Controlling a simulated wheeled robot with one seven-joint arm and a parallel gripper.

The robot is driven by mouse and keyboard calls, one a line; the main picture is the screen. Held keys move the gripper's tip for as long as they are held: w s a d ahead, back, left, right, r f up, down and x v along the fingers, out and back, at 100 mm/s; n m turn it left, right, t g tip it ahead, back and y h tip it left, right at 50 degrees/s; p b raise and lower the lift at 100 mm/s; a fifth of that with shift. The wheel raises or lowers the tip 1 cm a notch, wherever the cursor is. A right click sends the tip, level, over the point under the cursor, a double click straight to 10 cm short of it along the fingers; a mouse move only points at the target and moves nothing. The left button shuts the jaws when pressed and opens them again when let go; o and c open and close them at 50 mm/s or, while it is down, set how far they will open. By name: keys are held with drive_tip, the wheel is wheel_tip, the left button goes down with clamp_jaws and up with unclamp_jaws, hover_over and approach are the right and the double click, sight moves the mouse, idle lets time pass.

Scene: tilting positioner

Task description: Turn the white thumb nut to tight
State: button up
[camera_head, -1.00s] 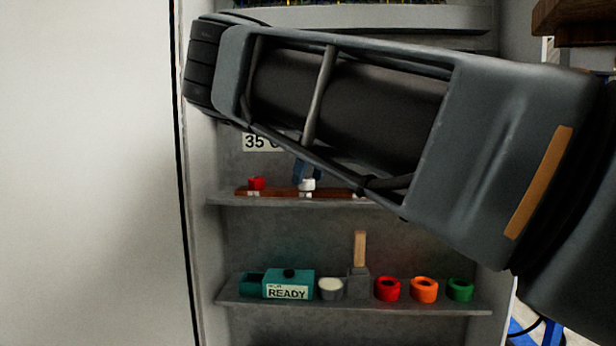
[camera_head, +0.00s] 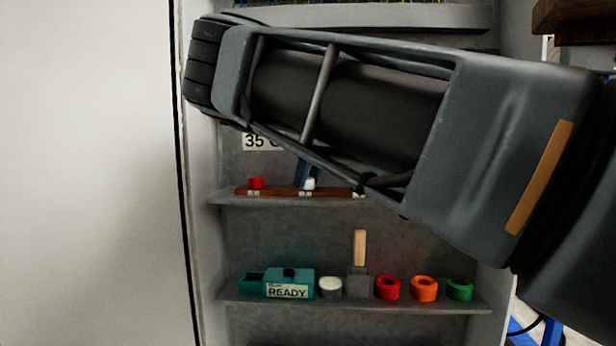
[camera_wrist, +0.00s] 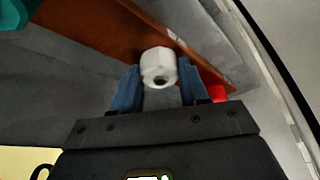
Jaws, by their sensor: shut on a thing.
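The white thumb nut (camera_wrist: 158,66) sits at the reddish-brown strip (camera_wrist: 120,30) in the wrist view, with a dark hole in its near face. In the head view the white nut (camera_head: 309,184) shows small on the strip (camera_head: 280,192), which lies on the upper shelf. My gripper (camera_wrist: 160,85) has its two blue fingers on either side of the white nut and is shut on it. In the head view my gripper's blue fingers (camera_head: 307,171) show just at the nut, and my arm hides much of the area above and to the right.
A red nut (camera_head: 256,183) is on the strip to the left; it also shows in the wrist view (camera_wrist: 217,93). The lower shelf (camera_head: 390,305) holds a teal READY box (camera_head: 288,283), a white-topped pot, a wooden-handled block and red, orange and green rings. A white panel (camera_head: 90,180) stands left.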

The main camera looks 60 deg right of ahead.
drive_tip(key=shift+m+p, duration=0.5)
drive_tip(key=shift+p, duration=0.35)
drive_tip(key=shift+r+m+h+p, duration=0.1)
drive_tip(key=shift+m+h+p, duration=0.25)
drive_tip(key=shift+p, duration=0.35)
drive_tip(key=m+g+h+p, duration=0.1)
drive_tip(key=m+p, duration=0.3)
drive_tip(key=shift+a, duration=0.15)
drive_tip(key=m+g+h+p, duration=0.1)
drive_tip(key=m+p, duration=0.2)
drive_tip(key=m, duration=0.1)
drive_tip(key=shift+w, duration=0.1)
drive_tip(key=m+p, duration=0.1)
drive_tip(key=m+g+p, duration=0.1)
drive_tip(key=m, duration=0.1)
drive_tip(key=shift+w+m+g+h, duration=0.1)
drive_tip(key=shift+m+g+h, duration=0.15)
drive_tip(key=shift+g, duration=0.05)
drive_tip(key=m+g, duration=0.2)
drive_tip(key=m, duration=0.4)
drive_tip(key=shift+w, duration=0.15)
drive_tip(key=m+g, duration=0.1)
drive_tip(key=m, duration=0.2)
drive_tip(key=m+g+y, duration=0.1)
drive_tip(key=m, duration=0.2)
drive_tip(key=shift+w+y, duration=0.1)
drive_tip(key=shift+y, duration=0.2)
drive_tip(key=shift+m, duration=0.3)
